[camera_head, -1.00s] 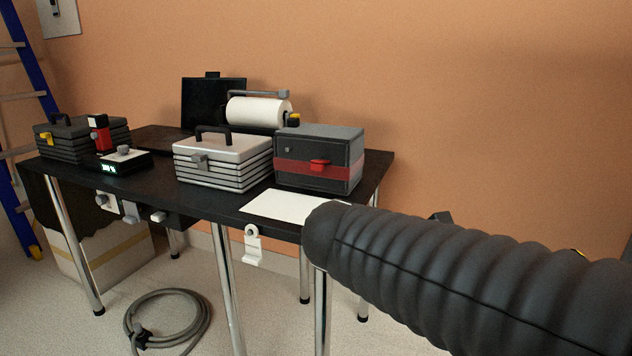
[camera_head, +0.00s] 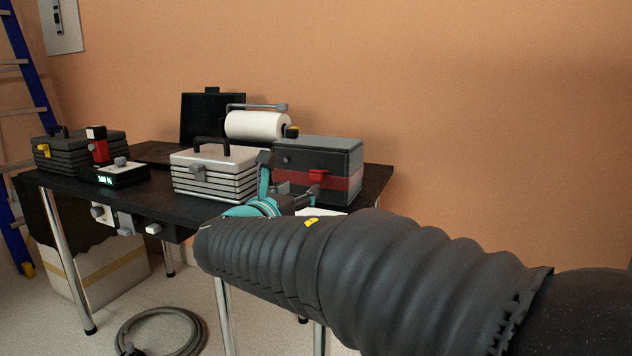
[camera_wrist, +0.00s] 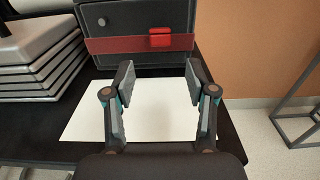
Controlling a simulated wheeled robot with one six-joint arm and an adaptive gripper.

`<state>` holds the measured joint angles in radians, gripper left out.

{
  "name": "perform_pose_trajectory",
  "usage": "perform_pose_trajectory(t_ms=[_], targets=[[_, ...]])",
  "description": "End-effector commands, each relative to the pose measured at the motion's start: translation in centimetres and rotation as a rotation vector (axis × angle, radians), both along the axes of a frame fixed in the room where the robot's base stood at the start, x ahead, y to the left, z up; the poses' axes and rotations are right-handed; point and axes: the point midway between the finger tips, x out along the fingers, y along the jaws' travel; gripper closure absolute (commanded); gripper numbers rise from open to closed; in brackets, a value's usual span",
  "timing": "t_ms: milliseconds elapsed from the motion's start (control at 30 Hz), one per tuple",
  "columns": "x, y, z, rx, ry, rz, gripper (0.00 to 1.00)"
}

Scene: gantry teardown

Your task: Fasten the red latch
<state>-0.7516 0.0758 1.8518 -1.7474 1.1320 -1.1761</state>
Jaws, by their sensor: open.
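The red latch (camera_head: 320,174) is on the front of a dark grey box with a red band (camera_head: 346,155) at the right end of the table. In the wrist view the red latch (camera_wrist: 160,37) shows on the red band, beyond and between my fingertips. My gripper (camera_wrist: 158,82) is open and empty, above a white sheet in front of the box, and apart from the latch. In the head view my gripper (camera_head: 288,182) is partly hidden behind my arm. Whether the latch is fastened I cannot tell.
A light grey ribbed case (camera_head: 215,172) stands left of the box. The white sheet (camera_wrist: 82,124) lies on the black table (camera_head: 60,184). A paper roll (camera_head: 256,125) is behind. A black device with a lit display (camera_head: 122,174) and a dark case (camera_head: 60,154) are farther left.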

Motion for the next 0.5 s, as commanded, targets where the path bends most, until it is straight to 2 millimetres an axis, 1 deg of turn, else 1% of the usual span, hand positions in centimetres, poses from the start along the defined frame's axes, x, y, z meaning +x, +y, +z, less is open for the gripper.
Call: perform_pose_trajectory(t_ms=[33, 200, 400, 500], targets=[[1.0, -0.5, 0.0, 0.000, 0.000, -0.003, 0.44], [3.9, -1.5, 0.0, 0.001, 0.001, -0.003, 0.44], [6.4, -2.4, 0.0, 0.001, 0.000, -0.002, 0.44], [7.1, -2.6, 0.0, 0.001, 0.001, 0.000, 0.44]])
